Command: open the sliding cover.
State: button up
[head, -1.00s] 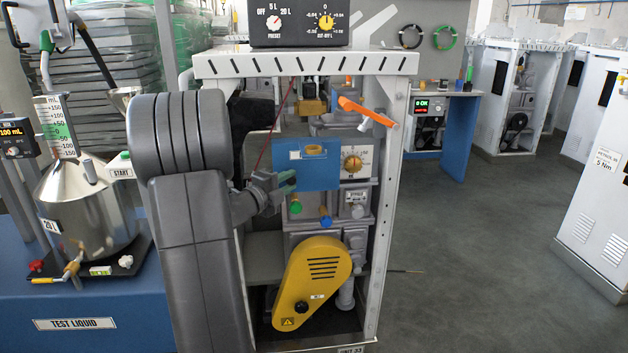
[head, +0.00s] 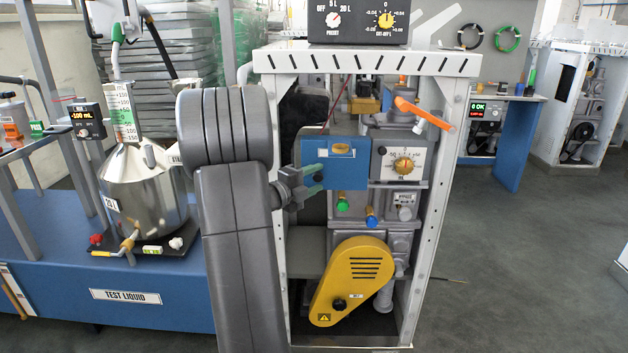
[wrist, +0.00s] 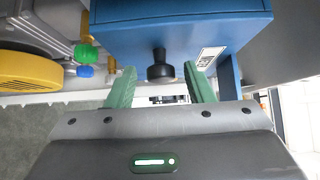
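The sliding cover looks to be the blue panel (head: 322,173) on the front of the machine, with a small light label and a yellow-brown oval on it. A dial plate (head: 418,166) with a yellow dial shows beside its right edge. My gripper (head: 316,186) is at the cover's lower left. In the wrist view the blue body (wrist: 180,30) fills the top, and a black knob (wrist: 160,68) sticks out of it. My gripper (wrist: 161,78) is open there, one green finger on each side of the knob, with gaps visible. Whether the knob is between the tips or beyond them is unclear.
A white cabinet frame (head: 440,200) surrounds the machine. An orange lever (head: 423,113) sticks out at upper right. Green (head: 342,202) and blue (head: 371,217) knobs sit below the cover, above a yellow guard (head: 350,275).

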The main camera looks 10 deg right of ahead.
jog(key=p+v, duration=0.1)
jog(key=v, duration=1.2)
jog(key=shift+a, duration=0.4)
jog(key=shift+s+d, duration=0.1)
jog(key=shift+d, duration=0.05)
jog(key=b+x, duration=0.1)
jog(key=x, duration=1.2)
jog(key=shift+d, duration=0.9)
jog(key=shift+a, duration=0.1)
